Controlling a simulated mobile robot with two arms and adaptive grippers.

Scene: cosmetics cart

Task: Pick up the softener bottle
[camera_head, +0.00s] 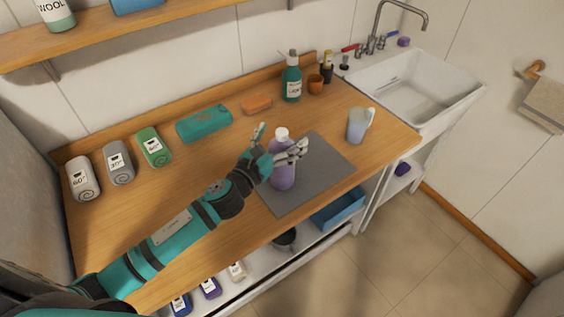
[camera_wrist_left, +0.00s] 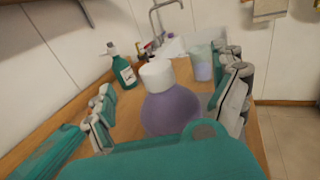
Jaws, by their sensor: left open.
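The softener bottle (camera_head: 283,172) is purple with a white cap and stands upright on a grey mat (camera_head: 323,166) on the wooden counter. My left gripper (camera_head: 279,143) is open, with its fingers around the upper part of the bottle in the head view. In the left wrist view the bottle (camera_wrist_left: 171,108) stands between the two open fingers of my left gripper (camera_wrist_left: 168,108), with gaps showing on both sides. The bottle's lower part is hidden by the green gripper body there. My right gripper is not in view.
A teal case (camera_head: 204,123), an orange bar (camera_head: 256,104) and rolled towels (camera_head: 119,162) lie to the left. A white sink (camera_head: 420,90) is at the right.

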